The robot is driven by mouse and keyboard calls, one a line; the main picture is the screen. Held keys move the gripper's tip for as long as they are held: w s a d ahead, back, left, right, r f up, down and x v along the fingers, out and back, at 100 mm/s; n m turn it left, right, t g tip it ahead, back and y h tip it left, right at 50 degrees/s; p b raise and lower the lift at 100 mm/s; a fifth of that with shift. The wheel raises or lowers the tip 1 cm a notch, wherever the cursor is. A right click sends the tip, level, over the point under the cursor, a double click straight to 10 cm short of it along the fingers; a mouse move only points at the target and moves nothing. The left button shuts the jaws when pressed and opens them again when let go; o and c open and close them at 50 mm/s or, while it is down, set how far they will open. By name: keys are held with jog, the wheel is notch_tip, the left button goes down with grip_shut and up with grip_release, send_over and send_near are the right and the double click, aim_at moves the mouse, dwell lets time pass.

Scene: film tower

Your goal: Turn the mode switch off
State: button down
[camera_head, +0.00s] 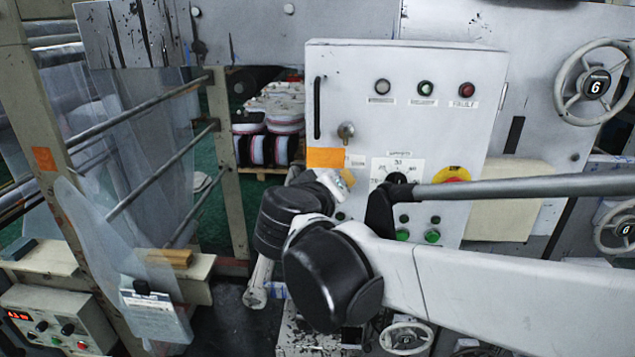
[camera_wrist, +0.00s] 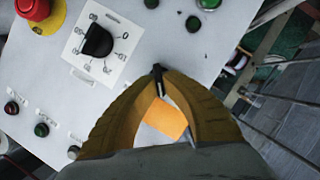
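A grey control box (camera_head: 455,95) carries two turning switches. A black rotary knob (camera_head: 397,181) sits on a white numbered dial plate; it also shows in the wrist view (camera_wrist: 97,41). A small silver switch (camera_head: 346,131) sits higher up, beside an orange label (camera_head: 325,157); I cannot make it out in the wrist view. I cannot tell from lettering which is the mode switch. My gripper (camera_head: 347,178) is in front of the box, left of the black knob and below the silver switch. In the wrist view its yellow fingers (camera_wrist: 159,70) meet at the tips, with nothing clearly held.
A red stop button on yellow (camera_head: 454,174) is right of the dial, partly behind my arm. Green buttons (camera_head: 432,236) sit below and indicator lamps (camera_head: 425,88) above. A black handle (camera_head: 317,108) is on the box's left edge. A frame with rods (camera_head: 160,180) stands left.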

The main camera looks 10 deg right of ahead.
jog(key=shift+n+h, duration=0.3)
jog(key=shift+n, duration=0.1)
jog(key=c, duration=1.5)
grip_release()
jog(key=shift+c, duration=0.2)
jog(key=v, duration=1.2)
jog(key=shift+d, duration=0.15)
